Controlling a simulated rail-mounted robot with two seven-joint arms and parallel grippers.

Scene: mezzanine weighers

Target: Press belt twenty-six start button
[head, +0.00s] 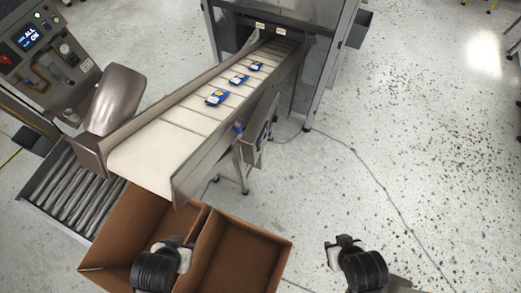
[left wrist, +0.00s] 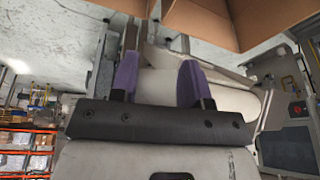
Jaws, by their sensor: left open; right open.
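The belt (head: 160,155) is a cream conveyor in a steel frame, sloping from a machine at the top toward the lower left. A grey box (head: 257,137) hangs on its right side; no start button or label can be made out. My left gripper (head: 172,243) is over the cardboard boxes below the belt's near end. In the left wrist view its purple fingers (left wrist: 158,78) stand apart with nothing between them. My right gripper (head: 344,243) is over bare floor, right of the boxes, open and apart from the belt.
Several blue packets (head: 238,79) lie on the belt. Two open cardboard boxes (head: 243,242) stand below its end, beside a roller track (head: 72,195). A panel with a lit screen (head: 31,37) stands at left. The floor (head: 400,130) at right is clear except for a cable.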

